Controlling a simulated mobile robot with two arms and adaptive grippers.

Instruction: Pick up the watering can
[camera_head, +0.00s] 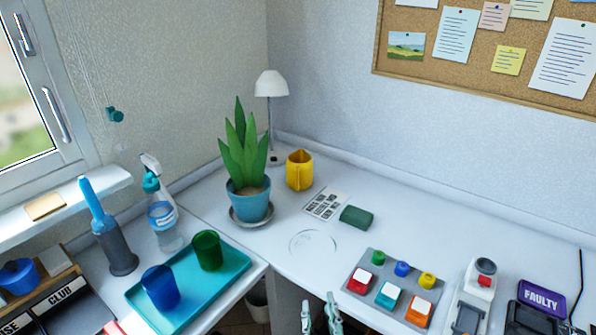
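A yellow vessel (299,171), which looks like the watering can, stands upright on the white desk behind and to the right of the potted plant (251,203). Its handle cannot be made out clearly. My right gripper (320,305) shows at the bottom edge, with its two pale fingers apart and nothing seen between them. It is well in front of the yellow vessel and not touching it. My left gripper is not in view.
A white lamp (271,84) stands behind the plant. A teal tray (228,262) holds a blue cup and a green cup at left, near a spray bottle (162,215). A grey button panel (385,273) is at right. The desk's right rear is clear.

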